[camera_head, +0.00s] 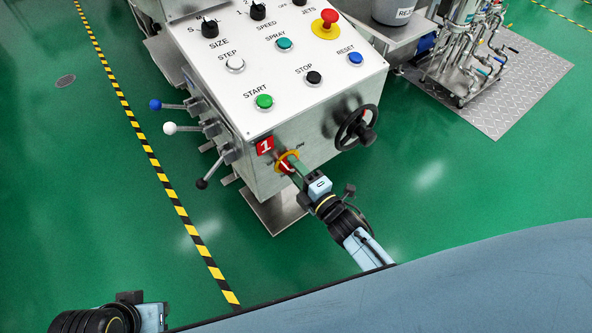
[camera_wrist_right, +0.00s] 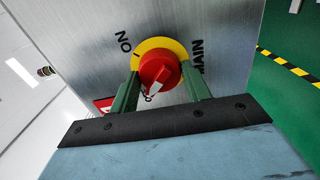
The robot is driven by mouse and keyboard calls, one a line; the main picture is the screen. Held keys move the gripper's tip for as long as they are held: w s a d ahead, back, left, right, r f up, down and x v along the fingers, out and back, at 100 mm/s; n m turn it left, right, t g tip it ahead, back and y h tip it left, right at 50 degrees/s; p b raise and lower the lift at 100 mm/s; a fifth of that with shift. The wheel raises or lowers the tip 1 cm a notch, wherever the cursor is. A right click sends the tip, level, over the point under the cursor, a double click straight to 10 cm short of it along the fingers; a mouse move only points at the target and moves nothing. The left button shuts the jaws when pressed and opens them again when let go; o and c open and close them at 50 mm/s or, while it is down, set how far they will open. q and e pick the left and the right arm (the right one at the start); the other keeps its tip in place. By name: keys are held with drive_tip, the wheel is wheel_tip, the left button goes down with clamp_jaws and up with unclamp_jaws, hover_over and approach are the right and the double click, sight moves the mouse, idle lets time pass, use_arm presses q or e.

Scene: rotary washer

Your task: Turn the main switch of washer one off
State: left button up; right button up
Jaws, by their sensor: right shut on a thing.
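The main switch (camera_head: 280,157) is a red knob on a yellow round plate, on the front of the washer panel beside a red tag with a white 1 (camera_head: 265,145). In the right wrist view the red knob (camera_wrist_right: 158,70) sits between the two green fingers of my right gripper (camera_wrist_right: 161,88). The knob's white mark points down and to the left there. Lettering for ON and MAIN shows around the plate. My right gripper (camera_head: 296,167) is shut on the knob. My left arm shows in part at the bottom left; its fingers are out of view.
A black handwheel (camera_head: 357,127) stands out right of the switch. Levers with blue, white and black (camera_head: 202,184) knobs stick out at left. Above are panel buttons, including green START (camera_head: 264,101) and a red emergency stop (camera_head: 326,24). The green floor in front is clear.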

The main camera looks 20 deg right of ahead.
use_arm(q)
drive_tip(key=shift+s, duration=0.2)
idle(0.3)
use_arm(e)
drive_tip(key=o, duration=1)
drive_tip(key=shift+c, duration=0.2)
use_arm(q)
wheel_tip(320, 180, down, 8)
drive_tip(key=a+p, duration=0.2)
drive_tip(key=p, duration=0.1)
drive_tip(key=shift+w+a+r+y, duration=0.15)
drive_tip(key=shift+a+y, duration=0.1)
drive_tip(key=shift+y, duration=0.05)
use_arm(e)
drive_tip(key=v, duration=1.3)
drive_tip(key=shift+s, duration=0.2)
